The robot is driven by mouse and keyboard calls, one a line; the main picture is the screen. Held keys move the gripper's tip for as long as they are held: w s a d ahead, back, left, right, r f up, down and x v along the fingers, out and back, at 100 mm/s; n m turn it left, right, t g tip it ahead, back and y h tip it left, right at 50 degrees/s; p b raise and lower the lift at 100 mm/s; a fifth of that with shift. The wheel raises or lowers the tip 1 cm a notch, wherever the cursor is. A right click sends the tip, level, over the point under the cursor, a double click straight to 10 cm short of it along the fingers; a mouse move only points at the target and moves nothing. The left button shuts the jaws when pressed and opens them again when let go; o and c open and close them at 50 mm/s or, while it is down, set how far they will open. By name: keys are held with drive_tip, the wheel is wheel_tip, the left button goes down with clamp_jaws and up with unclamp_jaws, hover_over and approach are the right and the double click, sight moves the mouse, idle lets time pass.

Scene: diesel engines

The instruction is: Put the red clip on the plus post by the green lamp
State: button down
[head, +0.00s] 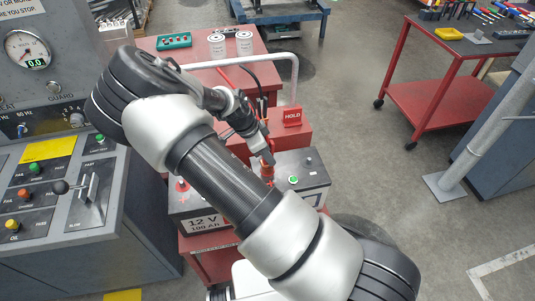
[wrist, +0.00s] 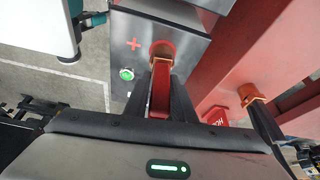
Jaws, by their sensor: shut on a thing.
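My gripper (head: 260,152) is shut on the red clip (wrist: 160,92), which lies between its two fingers in the wrist view. The clip's copper-coloured jaw end (wrist: 163,49) is over the battery top, beside the red plus mark (wrist: 134,44). The green lamp (wrist: 127,74) is lit, left of the clip; it also shows in the head view (head: 294,179). In the head view the clip is at the red plus post (head: 267,174) of the right battery (head: 313,181). The clip hides much of the post, and I cannot tell whether its jaws are around it.
Another battery (head: 205,213), marked 12 V, has a red post (head: 181,185) at left. A red HOLD sign (head: 292,116) stands behind, near a black clip (wrist: 263,118). A grey console (head: 75,220) flanks the left. Open floor lies to the right.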

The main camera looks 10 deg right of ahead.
drive_tip(key=c, duration=1.4)
unclamp_jaws()
drive_tip(key=v, duration=1.7)
drive_tip(key=shift+r, duration=0.25)
drive_tip(key=s+d+r+n+t+y, duration=0.2)
drive_tip(key=s+r+n, duration=0.6)
drive_tip(key=s, duration=0.4)
drive_tip(key=s+d+r+n+t+y, duration=0.2)
drive_tip(key=s+d+r+n+t, duration=0.1)
drive_tip(key=s+r+n, duration=0.5)
drive_tip(key=s+d+r, duration=0.1)
drive_tip(key=s+r, duration=0.2)
drive_tip(key=s, duration=0.1)
drive_tip(key=shift+d+y, duration=0.3)
